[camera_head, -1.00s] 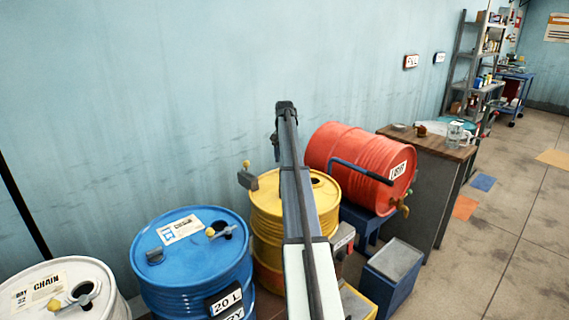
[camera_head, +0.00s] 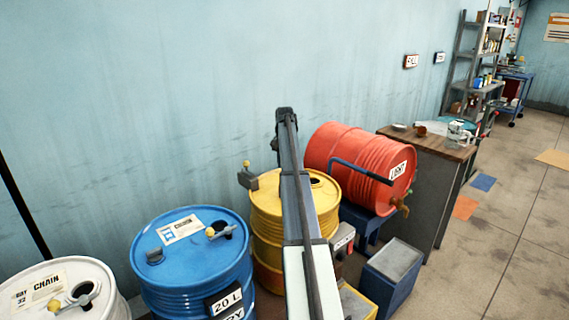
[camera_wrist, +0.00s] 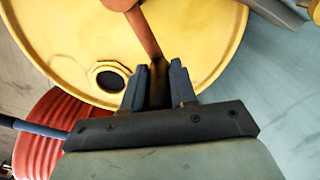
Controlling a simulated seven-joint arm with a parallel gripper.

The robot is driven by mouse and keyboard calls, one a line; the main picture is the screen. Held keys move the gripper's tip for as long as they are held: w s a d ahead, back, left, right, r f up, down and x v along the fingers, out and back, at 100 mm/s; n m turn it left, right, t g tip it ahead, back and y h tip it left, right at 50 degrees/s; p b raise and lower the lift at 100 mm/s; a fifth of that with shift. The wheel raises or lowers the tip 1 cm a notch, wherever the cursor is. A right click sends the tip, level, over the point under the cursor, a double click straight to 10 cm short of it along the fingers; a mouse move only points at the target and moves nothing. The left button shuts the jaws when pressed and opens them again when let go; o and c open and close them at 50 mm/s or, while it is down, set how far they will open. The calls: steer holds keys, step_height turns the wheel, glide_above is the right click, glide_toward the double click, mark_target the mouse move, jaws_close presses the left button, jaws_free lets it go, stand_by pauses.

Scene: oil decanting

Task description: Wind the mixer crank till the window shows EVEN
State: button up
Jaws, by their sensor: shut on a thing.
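The yellow drum (camera_head: 262,212) stands upright near the wall; its pale yellow lid (camera_wrist: 90,45) fills much of the wrist view. A reddish-brown crank (camera_wrist: 149,35) runs from a hub at the top of that view down to a dark end between my fingers. My gripper (camera_wrist: 159,75) is shut on this crank, with a dark finger on each side of it. In the head view my arm covers the crank and much of the lid. I cannot find a readable mixer window; a small grey-white box (camera_head: 343,236) sits beside the drum, its face too small to read.
A blue drum (camera_head: 190,262) and a white drum (camera_head: 100,300) stand to the left. An orange-red drum (camera_head: 340,150) lies on a blue stand at right, with a blue bar across it. A wood-topped cabinet (camera_head: 450,148) is beyond. Floor at right is mostly clear.

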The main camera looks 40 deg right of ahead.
jaws_close()
